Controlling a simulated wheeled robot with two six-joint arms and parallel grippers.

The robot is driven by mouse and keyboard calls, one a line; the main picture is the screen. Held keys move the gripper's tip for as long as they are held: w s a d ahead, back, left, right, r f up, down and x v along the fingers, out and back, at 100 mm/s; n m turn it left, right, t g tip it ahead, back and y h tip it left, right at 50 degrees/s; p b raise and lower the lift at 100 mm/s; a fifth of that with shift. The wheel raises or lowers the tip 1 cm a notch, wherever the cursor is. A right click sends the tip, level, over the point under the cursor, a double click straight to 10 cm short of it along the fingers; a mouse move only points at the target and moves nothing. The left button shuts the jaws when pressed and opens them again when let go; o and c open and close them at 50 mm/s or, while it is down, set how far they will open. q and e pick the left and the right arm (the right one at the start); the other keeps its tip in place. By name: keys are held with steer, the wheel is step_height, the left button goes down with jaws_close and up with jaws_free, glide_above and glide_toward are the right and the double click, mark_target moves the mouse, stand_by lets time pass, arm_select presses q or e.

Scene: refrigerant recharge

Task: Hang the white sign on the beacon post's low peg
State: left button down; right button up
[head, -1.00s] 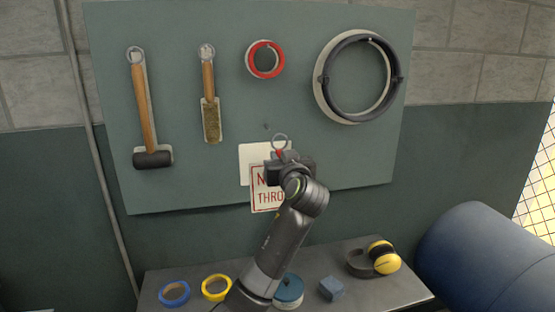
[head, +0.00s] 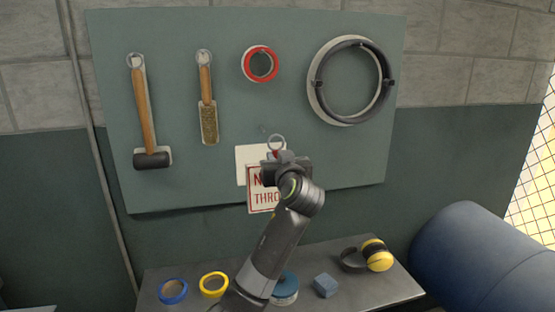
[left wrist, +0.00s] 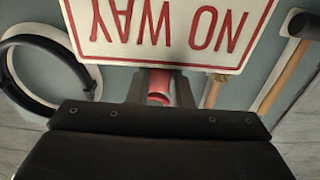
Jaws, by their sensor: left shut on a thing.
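The white sign (head: 262,203) has a red border and red lettering, and hangs in front of the pegboard. My left gripper (head: 279,156) is shut on the sign's red tab, just under its metal ring (head: 277,141). The gripper covers part of the sign's upper right. In the left wrist view the sign (left wrist: 170,28) fills the top, its words upside down, with the red tab (left wrist: 159,86) between the fingers. The beacon post and its low peg are not in view. My right gripper is not in view.
The green board (head: 330,165) holds a mallet (head: 143,110), a brush (head: 207,100), red tape (head: 260,63) and a black ring (head: 318,85). A pale patch (head: 243,163) lies behind the sign. The bench (head: 335,255) below carries tape rolls, a blue block and earmuffs (head: 377,255). A blue drum (head: 480,255) stands right.

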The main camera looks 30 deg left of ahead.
arm_select(q)
steer(key=v, duration=0.9)
stand_by(0.8)
